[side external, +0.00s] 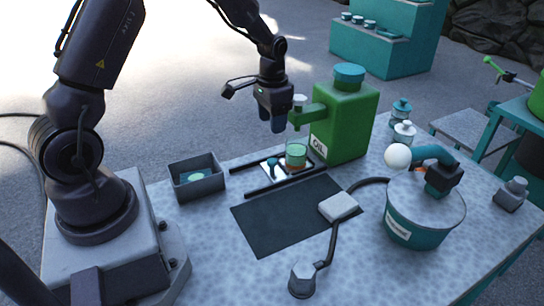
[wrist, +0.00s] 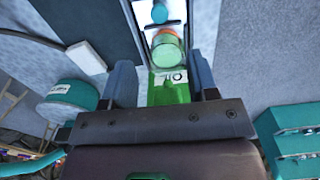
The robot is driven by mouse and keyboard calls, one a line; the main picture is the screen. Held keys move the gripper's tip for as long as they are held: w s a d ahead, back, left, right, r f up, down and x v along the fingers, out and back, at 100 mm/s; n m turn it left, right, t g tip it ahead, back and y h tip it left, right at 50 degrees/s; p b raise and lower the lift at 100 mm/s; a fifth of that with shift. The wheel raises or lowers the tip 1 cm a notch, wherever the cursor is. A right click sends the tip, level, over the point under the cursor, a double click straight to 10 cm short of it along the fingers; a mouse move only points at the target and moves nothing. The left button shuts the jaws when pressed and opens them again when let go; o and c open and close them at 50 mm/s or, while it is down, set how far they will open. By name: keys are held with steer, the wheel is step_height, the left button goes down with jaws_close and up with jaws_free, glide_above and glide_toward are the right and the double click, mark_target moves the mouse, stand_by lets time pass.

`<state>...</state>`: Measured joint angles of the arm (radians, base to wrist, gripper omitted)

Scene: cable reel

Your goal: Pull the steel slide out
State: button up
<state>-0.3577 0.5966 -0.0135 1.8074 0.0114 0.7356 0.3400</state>
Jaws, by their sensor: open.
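The steel slide (side external: 268,176) is a bright flat plate on the table between two dark rails (side external: 285,184). A small teal knob (side external: 272,165) stands on its near-left part. A clear cup with green liquid (side external: 296,155) stands at its far end, below the spout of the green oil tank (side external: 343,120). In the wrist view the slide (wrist: 148,30) shows as a pale strip with the teal knob (wrist: 159,12) and the cup (wrist: 168,50). My gripper (side external: 274,128) is open and empty, pointing down above the slide, beside the spout. Its fingers (wrist: 161,78) touch nothing visible.
An open grey bin (side external: 197,180) with a green disc inside lies left of the slide. A dark mat (side external: 285,218) lies in front, with a grey block (side external: 339,207) at its edge. A teal pot (side external: 425,215) and small jars (side external: 403,132) stand to the right.

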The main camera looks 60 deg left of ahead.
mark_target(272, 160)
step_height(272, 160, down, 12)
steer(key=shift+r, duration=0.25)
jaws_close()
steer(key=s, duration=0.9)
steer(key=shift+s, duration=0.15)
